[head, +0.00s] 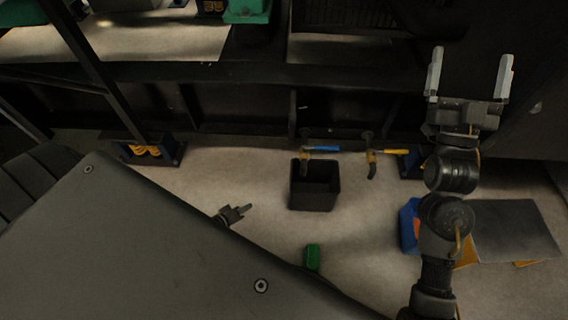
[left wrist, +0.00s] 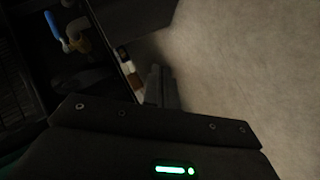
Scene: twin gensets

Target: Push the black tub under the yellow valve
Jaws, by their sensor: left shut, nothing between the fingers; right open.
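The black tub (head: 314,201) stands open and upright on the floor in the head view, in front of the dark frame. It is below the valve with the blue handle (head: 322,149). The valve with the yellow handle (head: 390,151) is to the right of the tub. My left gripper (head: 246,208) is shut and empty, low and left of the tub, with a gap between them. Its fingers also show in the left wrist view (left wrist: 161,88). My right gripper (head: 470,80) is open and empty, raised at the right.
A green object (head: 312,257) lies on the floor in front of the tub. A blue bin (head: 409,226) and a dark flat panel (head: 515,230) are at the right. The floor right of the tub, below the yellow handle, looks clear. The left wrist view shows the blue handle (left wrist: 53,24).

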